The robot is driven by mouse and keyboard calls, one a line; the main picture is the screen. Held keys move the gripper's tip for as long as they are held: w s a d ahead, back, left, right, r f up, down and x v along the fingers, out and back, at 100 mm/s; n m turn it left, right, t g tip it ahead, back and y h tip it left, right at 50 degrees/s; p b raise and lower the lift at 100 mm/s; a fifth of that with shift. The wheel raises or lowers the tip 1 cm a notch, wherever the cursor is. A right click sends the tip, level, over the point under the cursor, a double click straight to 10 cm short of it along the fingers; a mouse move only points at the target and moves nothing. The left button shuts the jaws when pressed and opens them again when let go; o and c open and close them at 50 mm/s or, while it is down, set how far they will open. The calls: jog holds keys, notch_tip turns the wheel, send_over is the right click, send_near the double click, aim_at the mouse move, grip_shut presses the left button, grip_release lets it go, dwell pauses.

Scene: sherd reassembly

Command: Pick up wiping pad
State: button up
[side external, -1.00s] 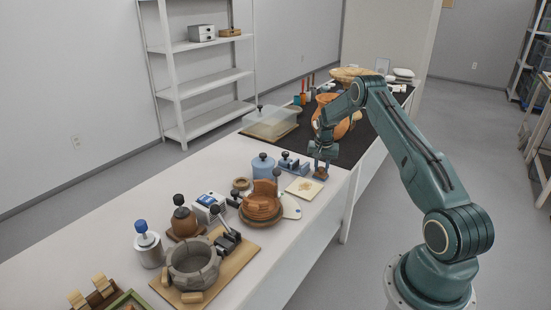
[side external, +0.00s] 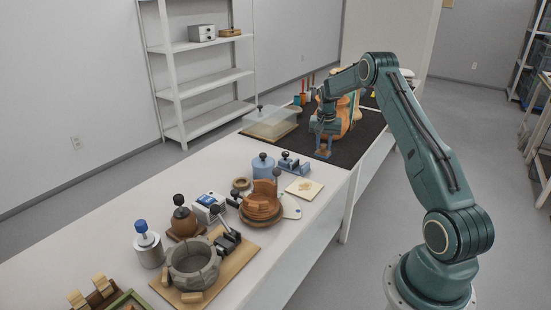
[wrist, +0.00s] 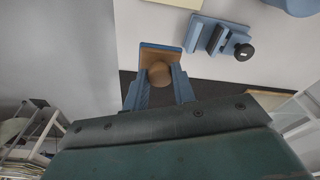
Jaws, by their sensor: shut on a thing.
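The wiping pad (wrist: 160,52) is a small flat brown block with a blue edge and a round tan knob. In the wrist view my gripper (wrist: 160,80) has its two blue fingers on either side of the knob, shut on it. In the side view my gripper (side external: 323,143) points down over the front edge of the black mat (side external: 341,159). The pad shows there only as a small patch under the fingertips, and it appears to be raised above the bench.
A blue clamp (side external: 292,164), a blue jar (side external: 262,166) and a cream card (side external: 304,188) stand nearby. A large orange pot (side external: 352,115) is behind my gripper. A clear-covered box (side external: 270,123) is at left. Sherd work crowds the near bench.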

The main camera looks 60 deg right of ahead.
aim_at(324, 145)
notch_tip(324, 145, up, 10)
dwell(0.4)
jog(key=shift+f, duration=0.1)
